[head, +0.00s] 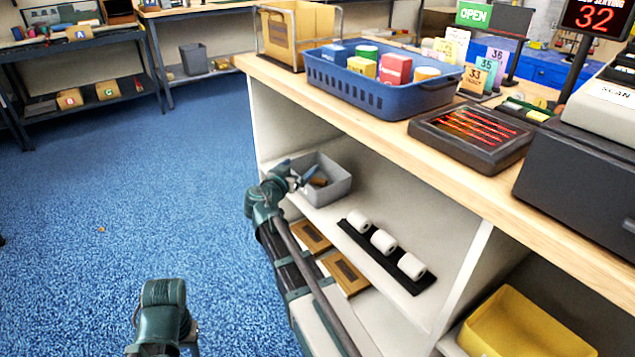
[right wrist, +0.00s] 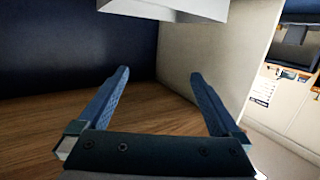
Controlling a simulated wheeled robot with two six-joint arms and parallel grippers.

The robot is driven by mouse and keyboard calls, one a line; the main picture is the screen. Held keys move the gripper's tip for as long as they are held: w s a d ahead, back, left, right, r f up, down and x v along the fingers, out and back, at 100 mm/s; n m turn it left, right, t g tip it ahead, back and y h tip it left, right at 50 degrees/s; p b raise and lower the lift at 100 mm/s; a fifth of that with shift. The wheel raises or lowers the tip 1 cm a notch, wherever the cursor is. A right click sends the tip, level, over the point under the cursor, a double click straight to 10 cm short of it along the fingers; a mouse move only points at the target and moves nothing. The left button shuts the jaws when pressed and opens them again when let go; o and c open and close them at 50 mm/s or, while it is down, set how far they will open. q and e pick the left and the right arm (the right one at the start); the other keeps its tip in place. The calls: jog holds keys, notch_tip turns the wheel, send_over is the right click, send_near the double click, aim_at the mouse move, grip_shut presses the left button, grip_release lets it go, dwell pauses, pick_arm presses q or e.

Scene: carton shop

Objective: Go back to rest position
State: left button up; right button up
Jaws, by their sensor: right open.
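My right gripper (head: 304,177) is at the front edge of the counter's upper shelf, by the left part of a grey bin (head: 335,188). In the right wrist view its two blue fingers (right wrist: 159,74) are spread wide apart with nothing between them. My left arm shows only as a green joint at the bottom left of the head view, over the blue floor. The left gripper's jaws do not show.
The counter top (head: 390,130) holds a blue basket (head: 375,95) of small boxes. White rolls (head: 383,241) lie on a black strip on the shelf. A yellow bin (head: 520,325) is at lower right. Blue floor (head: 150,190) is open on the left.

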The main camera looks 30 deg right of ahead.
jog(key=shift+s+a, duration=0.15)
dwell(0.5)
jog(key=s+a+f+n+g+y+p, duration=0.1)
jog(key=s+a+f+n+g+y, duration=0.35)
jog(key=s+a, duration=0.5)
jog(key=s+a+f+n+g+y, duration=0.25)
jog(key=s+a+f+n, duration=0.35)
jog(key=s+a, duration=0.4)
jog(key=s+a+f+n+g+y+p, duration=0.1)
jog(key=s+a+f+n+g+y, duration=0.25)
jog(key=s+a+f, duration=0.45)
jog(key=a+r+p, duration=0.2)
jog(key=r+p, duration=1.7)
jog(key=r, duration=0.1)
jog(key=s+a+r+y+p, duration=0.1)
jog(key=a+r+p, duration=0.1)
jog(key=r+p, duration=1.6)
jog(key=shift+s+r+p, duration=0.3)
jog(key=shift+r+p, duration=0.05)
jog(key=shift+r, duration=0.55)
jog(key=shift+t, duration=0.25)
